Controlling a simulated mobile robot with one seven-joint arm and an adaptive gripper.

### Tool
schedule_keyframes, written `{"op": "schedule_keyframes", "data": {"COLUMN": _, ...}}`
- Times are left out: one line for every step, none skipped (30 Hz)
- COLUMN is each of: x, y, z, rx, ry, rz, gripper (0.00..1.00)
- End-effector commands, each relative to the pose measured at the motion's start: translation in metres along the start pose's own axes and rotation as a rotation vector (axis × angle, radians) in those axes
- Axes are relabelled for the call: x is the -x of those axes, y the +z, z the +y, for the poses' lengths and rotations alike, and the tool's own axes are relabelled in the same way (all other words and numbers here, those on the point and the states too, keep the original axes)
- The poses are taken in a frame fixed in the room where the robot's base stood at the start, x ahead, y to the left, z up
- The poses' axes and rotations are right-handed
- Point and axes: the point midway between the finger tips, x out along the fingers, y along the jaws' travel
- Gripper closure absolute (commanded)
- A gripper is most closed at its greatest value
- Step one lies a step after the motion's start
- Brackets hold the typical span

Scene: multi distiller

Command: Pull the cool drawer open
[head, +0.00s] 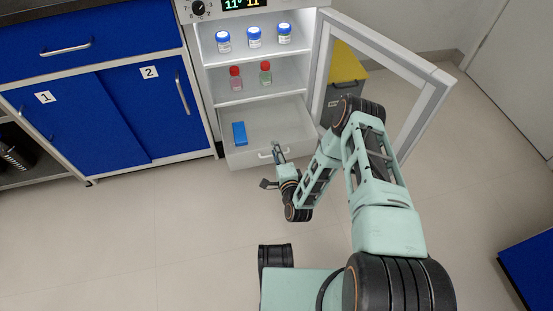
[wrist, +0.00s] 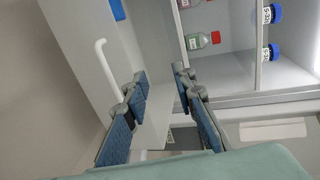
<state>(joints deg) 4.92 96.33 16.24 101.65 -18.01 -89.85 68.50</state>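The cool drawer (head: 240,158) is the white bottom drawer of the open fridge. It stands partly out, with a blue block (head: 239,133) inside. Its white bar handle (head: 265,155) is on the front face; the handle also shows left of my fingers in the wrist view (wrist: 104,62). My gripper (head: 270,166) is open and empty at the right part of the drawer front. In the wrist view my two fingers (wrist: 158,74) are spread, and the left one overlaps the handle's lower end. I cannot tell whether it touches. The handle is not between the fingers.
The fridge door (head: 420,105) stands open on the right, close to my arm. Blue cabinets (head: 140,105) are on the left. The floor (head: 130,225) in front is clear.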

Motion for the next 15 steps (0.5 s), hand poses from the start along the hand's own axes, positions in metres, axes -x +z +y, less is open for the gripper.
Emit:
{"op": "schedule_keyframes", "data": {"x": 0.001, "y": -0.001, "z": -0.007, "rx": 0.000, "ry": -0.001, "rz": 0.001, "gripper": 0.76}}
{"op": "schedule_keyframes", "data": {"x": 0.002, "y": -0.001, "z": -0.009, "rx": 0.001, "ry": 0.000, "rz": 0.002, "gripper": 0.76}}
{"op": "schedule_keyframes", "data": {"x": 0.002, "y": -0.001, "z": -0.012, "rx": 0.001, "ry": 0.001, "rz": 0.002, "gripper": 0.76}}
{"op": "schedule_keyframes", "data": {"x": 0.003, "y": -0.001, "z": -0.014, "rx": 0.001, "ry": 0.001, "rz": 0.002, "gripper": 0.76}}
{"op": "schedule_keyframes", "data": {"x": 0.003, "y": -0.001, "z": -0.015, "rx": 0.001, "ry": 0.001, "rz": 0.002, "gripper": 0.76}}
{"op": "schedule_keyframes", "data": {"x": 0.004, "y": -0.001, "z": -0.017, "rx": 0.001, "ry": 0.002, "rz": 0.002, "gripper": 0.76}}
{"op": "schedule_keyframes", "data": {"x": 0.004, "y": -0.001, "z": -0.017, "rx": 0.001, "ry": 0.002, "rz": 0.001, "gripper": 0.76}}
{"op": "schedule_keyframes", "data": {"x": 0.004, "y": -0.001, "z": -0.018, "rx": 0.001, "ry": 0.003, "rz": 0.001, "gripper": 0.76}}
{"op": "schedule_keyframes", "data": {"x": 0.004, "y": -0.001, "z": -0.018, "rx": 0.001, "ry": 0.003, "rz": 0.001, "gripper": 0.76}}
{"op": "schedule_keyframes", "data": {"x": 0.005, "y": -0.001, "z": -0.018, "rx": 0.001, "ry": 0.004, "rz": 0.001, "gripper": 0.76}}
{"op": "schedule_keyframes", "data": {"x": 0.005, "y": -0.001, "z": -0.018, "rx": 0.001, "ry": 0.004, "rz": 0.001, "gripper": 0.76}}
{"op": "schedule_keyframes", "data": {"x": 0.005, "y": -0.001, "z": -0.018, "rx": 0.001, "ry": 0.004, "rz": 0.001, "gripper": 0.76}}
{"op": "schedule_keyframes", "data": {"x": 0.005, "y": 0.000, "z": -0.018, "rx": 0.001, "ry": 0.004, "rz": 0.001, "gripper": 0.76}}
{"op": "schedule_keyframes", "data": {"x": 0.005, "y": 0.000, "z": -0.017, "rx": 0.001, "ry": 0.004, "rz": 0.001, "gripper": 0.76}}
{"op": "schedule_keyframes", "data": {"x": 0.005, "y": -0.001, "z": -0.017, "rx": 0.001, "ry": 0.004, "rz": 0.001, "gripper": 0.76}}
